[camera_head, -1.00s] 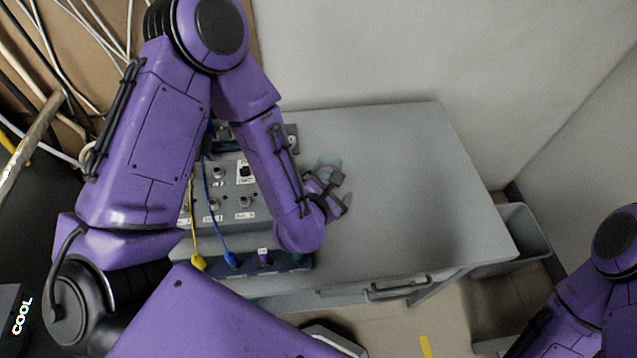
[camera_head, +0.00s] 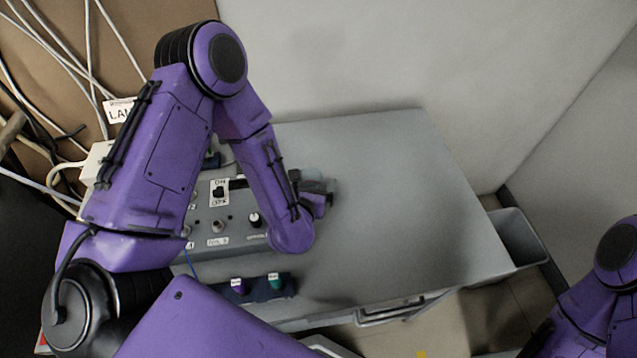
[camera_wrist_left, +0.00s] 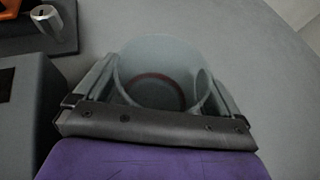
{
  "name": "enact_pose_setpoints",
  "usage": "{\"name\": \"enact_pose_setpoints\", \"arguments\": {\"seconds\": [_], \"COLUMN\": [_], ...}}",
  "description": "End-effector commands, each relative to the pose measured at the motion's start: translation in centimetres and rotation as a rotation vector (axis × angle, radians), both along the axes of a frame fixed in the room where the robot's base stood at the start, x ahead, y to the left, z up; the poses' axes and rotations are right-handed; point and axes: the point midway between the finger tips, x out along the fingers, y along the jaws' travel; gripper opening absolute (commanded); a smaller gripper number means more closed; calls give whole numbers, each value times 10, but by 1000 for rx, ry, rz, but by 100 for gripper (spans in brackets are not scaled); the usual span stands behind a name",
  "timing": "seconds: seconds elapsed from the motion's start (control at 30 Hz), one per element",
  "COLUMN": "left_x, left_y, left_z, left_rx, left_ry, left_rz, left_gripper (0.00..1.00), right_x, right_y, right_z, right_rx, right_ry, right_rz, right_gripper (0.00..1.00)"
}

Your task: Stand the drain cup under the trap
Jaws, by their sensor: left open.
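The drain cup (camera_wrist_left: 155,62) is a pale grey-blue, open-topped cup with a reddish ring inside at its bottom. In the left wrist view it stands between the two fingers of my left gripper (camera_wrist_left: 160,95), which is open around it. In the head view my left gripper (camera_head: 322,196) is low over the grey table, beside the control box, and the cup is only a faint pale shape there. I cannot make out the trap for certain. A metal cylinder (camera_wrist_left: 49,22) shows on a dark base in the left wrist view. My right gripper is out of view.
The grey control box (camera_head: 235,215) with knobs and a switch stands left of my gripper. A dark rack (camera_head: 258,290) with purple and green capped items lies in front. The table's right side (camera_head: 420,200) is clear. A grey bin (camera_head: 518,238) is beyond its right edge.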

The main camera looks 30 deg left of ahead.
Motion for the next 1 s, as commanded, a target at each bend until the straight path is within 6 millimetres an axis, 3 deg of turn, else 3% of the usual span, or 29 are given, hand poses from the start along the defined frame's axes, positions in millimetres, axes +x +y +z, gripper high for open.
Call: {"name": "enact_pose_setpoints", "arguments": {"seconds": [0.1,0.13,0.27,0.3,0.37,0.7,0.87,1.0], "left_x": [-1,-1,-1,-1,-1,0,-1,-24], "left_y": [1,1,2,1,1,0,-1,-14], "left_z": [1,1,1,1,1,8,34,67], "left_rx": [0,-1,-1,-1,0,-3,-5,-3], "left_ry": [1,1,1,1,0,-1,-3,-1], "left_rz": [3,4,4,4,3,1,1,-3], "left_gripper": [97,90,48,40,35,35,35,35], "right_x": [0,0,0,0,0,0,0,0], "right_y": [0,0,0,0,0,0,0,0], "right_z": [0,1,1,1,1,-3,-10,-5], "right_rx": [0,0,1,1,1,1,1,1], "right_ry": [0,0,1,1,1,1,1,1], "right_rz": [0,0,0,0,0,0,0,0], "right_gripper": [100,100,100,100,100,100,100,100]}}
